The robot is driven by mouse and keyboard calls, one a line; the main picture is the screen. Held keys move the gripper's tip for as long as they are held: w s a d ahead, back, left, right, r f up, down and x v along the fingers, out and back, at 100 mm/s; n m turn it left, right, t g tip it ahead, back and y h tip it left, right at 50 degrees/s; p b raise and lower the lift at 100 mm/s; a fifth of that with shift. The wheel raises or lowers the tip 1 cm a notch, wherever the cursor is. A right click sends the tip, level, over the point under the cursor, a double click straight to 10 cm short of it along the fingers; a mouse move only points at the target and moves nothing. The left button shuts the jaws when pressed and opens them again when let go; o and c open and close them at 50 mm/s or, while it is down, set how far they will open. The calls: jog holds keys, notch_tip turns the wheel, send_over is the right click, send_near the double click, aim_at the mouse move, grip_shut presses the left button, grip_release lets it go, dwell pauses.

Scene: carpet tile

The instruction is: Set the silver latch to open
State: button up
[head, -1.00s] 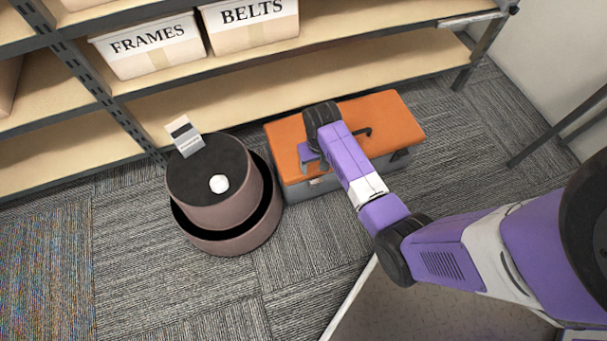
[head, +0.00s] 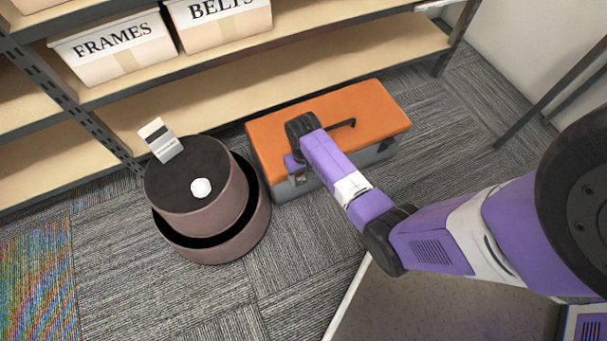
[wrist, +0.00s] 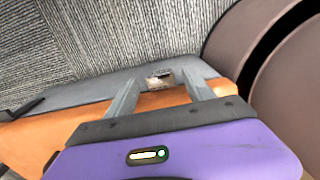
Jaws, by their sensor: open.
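A toolbox with an orange lid (head: 375,105) and a grey body (head: 362,160) stands on the carpet, lid closed. It also shows in the wrist view as an orange lid (wrist: 35,137) above a grey front (wrist: 75,93). The silver latch (wrist: 161,76) is on the grey front, near the lid edge. My gripper (head: 297,173) is over the toolbox's front edge, near its left end. In the wrist view my gripper (wrist: 161,84) is open, with the latch between its two fingertips. I cannot tell whether the fingers touch it, or how the latch is set.
Two round brown stacked containers (head: 225,240) stand close left of the toolbox, with a white knob (head: 201,188) and a small card (head: 160,140) on top. Shelving (head: 250,85) with labelled bins (head: 115,50) is behind. Carpet is free in front on the left.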

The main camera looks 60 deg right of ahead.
grip_shut()
